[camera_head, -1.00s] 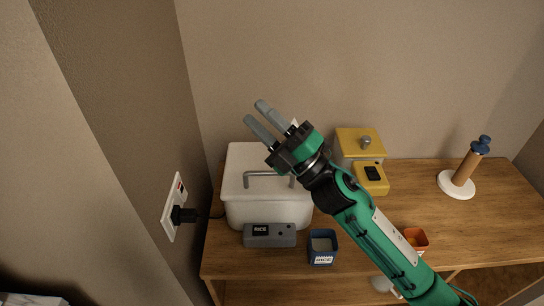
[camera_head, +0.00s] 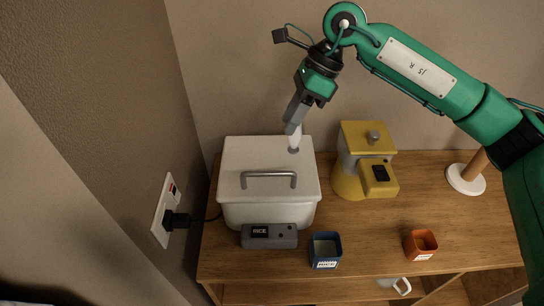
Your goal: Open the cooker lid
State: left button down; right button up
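The white rice cooker (camera_head: 238,207) stands at the left end of the wooden cabinet top. Its lid (camera_head: 250,158) is down, with a grey bar handle (camera_head: 268,175) across it. My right gripper (camera_head: 291,125) hangs above the lid's back right corner, fingers pointing down, above and behind the handle. Its fingers overlap from this angle, so their gap is hidden. A small white upright shape with a grey ring (camera_head: 294,143) is at the lid's back right, just below the fingertips; I cannot tell whether they touch. My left gripper is out of view.
A grey "RICE" control panel (camera_head: 284,237) is at the cooker's front. A blue cup (camera_head: 325,250), an orange cup (camera_head: 420,244), a yellow blender-like appliance (camera_head: 350,185) and a white-based holder (camera_head: 466,180) stand to the right. A black plug (camera_head: 176,221) sits in the wall socket.

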jog(key=shift+h, duration=0.3)
jog(key=p+x, duration=0.1)
jog(key=x, duration=0.3)
jog(key=p+x, duration=0.2)
jog(key=x, duration=0.2)
jog(key=p+x, duration=0.2)
jog(key=x, duration=0.2)
jog(key=shift+w+d+f, duration=0.2)
jog(key=shift+d, duration=0.2)
jog(key=shift+s+a+f+p, duration=0.1)
jog(key=shift+f+p, duration=0.2)
jog(key=shift+f, duration=0.2)
jog(key=shift+c, duration=0.2)
grip_shut()
